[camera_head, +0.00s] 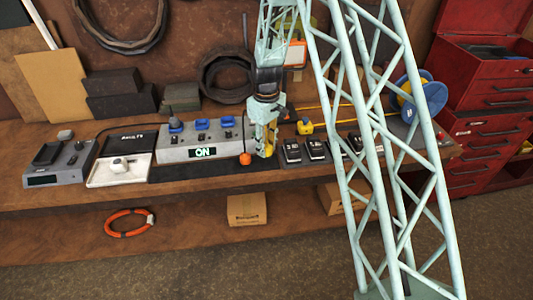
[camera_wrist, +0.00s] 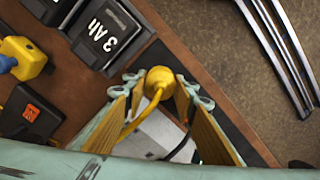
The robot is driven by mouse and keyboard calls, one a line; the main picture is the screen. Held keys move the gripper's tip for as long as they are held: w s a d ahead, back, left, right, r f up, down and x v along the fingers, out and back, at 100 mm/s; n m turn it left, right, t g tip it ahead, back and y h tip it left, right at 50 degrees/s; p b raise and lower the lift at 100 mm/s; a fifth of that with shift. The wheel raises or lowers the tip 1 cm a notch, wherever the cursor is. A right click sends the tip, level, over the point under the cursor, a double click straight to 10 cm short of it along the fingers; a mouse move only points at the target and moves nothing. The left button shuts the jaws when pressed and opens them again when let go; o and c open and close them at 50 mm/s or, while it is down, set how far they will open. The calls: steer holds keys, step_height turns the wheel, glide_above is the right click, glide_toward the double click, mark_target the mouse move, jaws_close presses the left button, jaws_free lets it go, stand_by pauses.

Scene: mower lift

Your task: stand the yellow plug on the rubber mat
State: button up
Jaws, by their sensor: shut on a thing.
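My gripper (camera_head: 264,140) points down over the front of the workbench, and its fingers also show in the wrist view (camera_wrist: 158,95). It is shut on the yellow plug (camera_wrist: 159,78), which sits between the fingertips with a yellow cord running back from it. In the head view the plug (camera_head: 268,150) is partly hidden by the fingers. The black rubber mat (camera_head: 195,171) is a strip along the bench's front edge, also seen in the wrist view (camera_wrist: 248,151). The plug is above or close to the mat; I cannot tell whether they touch.
A grey power box (camera_head: 175,154) with blue sockets and an "ON" display stands left of my gripper. An orange knob-like thing (camera_head: 245,158) is close beside the fingers. Black batteries (camera_head: 302,150) lie right, with another yellow connector (camera_head: 304,128) behind. A white tray (camera_head: 108,174) stands left.

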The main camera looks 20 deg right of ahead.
steer(key=shift+w+f, duration=0.2)
steer(key=shift+f, duration=1.6)
steer(key=shift+f, duration=0.1)
steer(key=o, duration=0.9)
steer(key=shift+r, duration=0.2)
step_height(320, 180, up, 11)
steer(key=shift+r, duration=0.4)
steer(key=shift+r, duration=0.1)
